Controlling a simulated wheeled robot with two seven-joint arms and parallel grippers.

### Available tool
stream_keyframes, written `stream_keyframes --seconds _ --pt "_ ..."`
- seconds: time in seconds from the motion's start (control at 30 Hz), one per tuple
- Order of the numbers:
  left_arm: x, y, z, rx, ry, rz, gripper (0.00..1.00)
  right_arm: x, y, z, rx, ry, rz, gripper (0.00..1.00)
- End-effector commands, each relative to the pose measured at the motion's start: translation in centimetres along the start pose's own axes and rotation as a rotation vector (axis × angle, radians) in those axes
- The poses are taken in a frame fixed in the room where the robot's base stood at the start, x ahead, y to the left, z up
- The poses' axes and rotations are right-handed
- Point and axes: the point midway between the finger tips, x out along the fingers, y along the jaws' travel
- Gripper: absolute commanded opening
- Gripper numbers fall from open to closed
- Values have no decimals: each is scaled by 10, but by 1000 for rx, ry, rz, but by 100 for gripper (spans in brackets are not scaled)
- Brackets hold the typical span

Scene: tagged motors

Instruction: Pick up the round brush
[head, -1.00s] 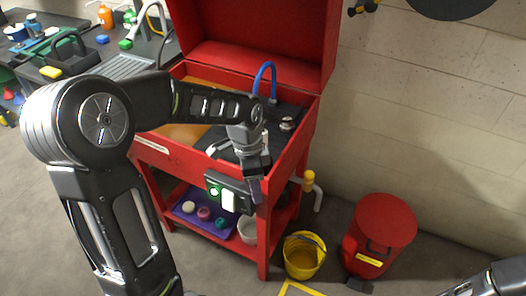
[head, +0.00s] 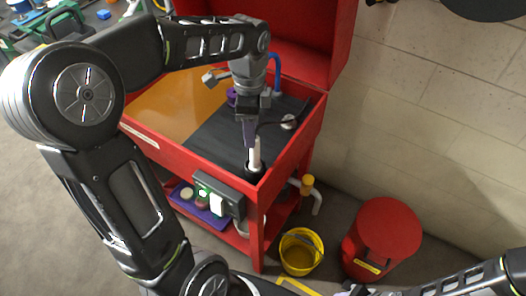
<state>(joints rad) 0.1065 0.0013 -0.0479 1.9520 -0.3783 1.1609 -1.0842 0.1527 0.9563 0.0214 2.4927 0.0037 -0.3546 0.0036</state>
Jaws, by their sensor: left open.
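A brush with a pale upright handle (head: 254,152) and a dark round head stands at the near right corner inside the red parts-washer basin (head: 180,160). I take it to be the round brush. My left gripper (head: 250,141) points down over it, open, with its fingers at the top of the handle. I cannot tell whether the fingers touch the handle or stand in front of it. Part of my right arm (head: 450,285) shows at the lower right; its gripper is out of view.
The basin's raised red lid (head: 305,45) stands behind. A blue hose (head: 277,70) and a purple item (head: 231,97) are near my left wrist. A control box (head: 217,197) hangs on the front. A yellow bucket (head: 300,252) and red bin (head: 383,238) stand at right.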

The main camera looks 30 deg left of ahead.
Motion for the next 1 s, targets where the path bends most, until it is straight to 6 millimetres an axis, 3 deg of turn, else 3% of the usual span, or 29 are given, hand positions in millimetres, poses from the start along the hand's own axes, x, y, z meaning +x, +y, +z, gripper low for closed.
stream_keyframes --seconds 0.33,0.6,1.0 --pt "1 0 0 0 0 1 50 0 0 1 0 -1 0 36" --pt "25 0 -1 0 0 3 50 -2 -1 1 1 -1 1 36" --pt "31 0 -2 0 0 2 50 -4 -1 1 1 -2 1 36"
